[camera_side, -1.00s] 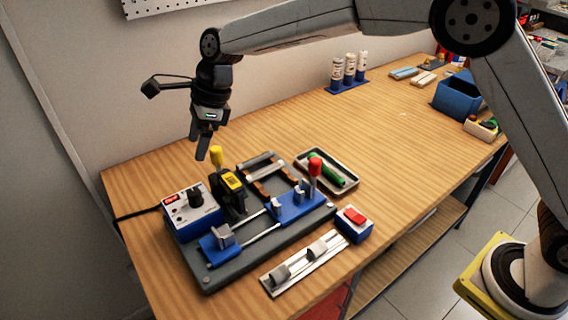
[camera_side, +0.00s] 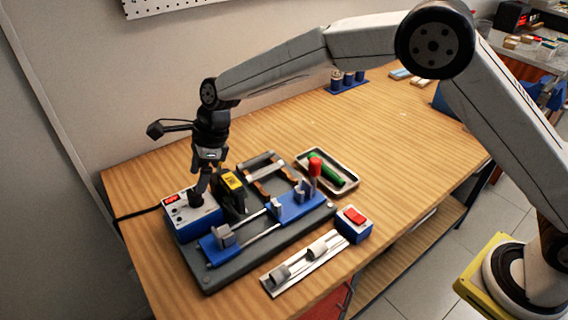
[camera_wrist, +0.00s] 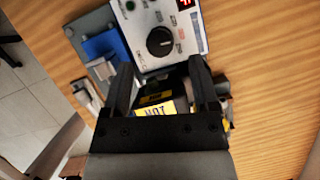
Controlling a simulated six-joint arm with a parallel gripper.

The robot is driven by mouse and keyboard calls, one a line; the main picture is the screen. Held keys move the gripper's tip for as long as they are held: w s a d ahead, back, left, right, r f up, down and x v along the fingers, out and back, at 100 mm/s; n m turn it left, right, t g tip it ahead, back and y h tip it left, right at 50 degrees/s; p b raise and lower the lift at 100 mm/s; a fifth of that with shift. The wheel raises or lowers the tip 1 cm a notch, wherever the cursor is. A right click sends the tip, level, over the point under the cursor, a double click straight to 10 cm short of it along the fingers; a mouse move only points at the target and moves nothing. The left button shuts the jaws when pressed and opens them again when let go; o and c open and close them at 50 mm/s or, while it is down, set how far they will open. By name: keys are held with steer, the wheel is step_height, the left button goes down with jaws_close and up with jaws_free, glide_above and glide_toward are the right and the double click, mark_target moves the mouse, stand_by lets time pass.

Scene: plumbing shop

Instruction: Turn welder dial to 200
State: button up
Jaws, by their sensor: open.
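The welder control box (camera_side: 187,216) is blue with a white top face and a red display, at the left end of the fixture. Its black dial (camera_wrist: 160,41) with a white pointer line shows clearly in the wrist view; the display digits there are cut off at the top edge. My gripper (camera_side: 199,196) points down over the box, at the dial, which it hides in the side view. In the wrist view my gripper (camera_wrist: 160,75) has its two fingers apart, with the dial beyond and between their tips. I cannot tell whether they touch it.
A black block with a yellow label (camera_side: 232,181) stands right beside my gripper on the grey fixture (camera_side: 215,277).

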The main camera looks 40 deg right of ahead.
mark_target(194, 191)
steer(key=shift+x, duration=2.2)
jaws_close()
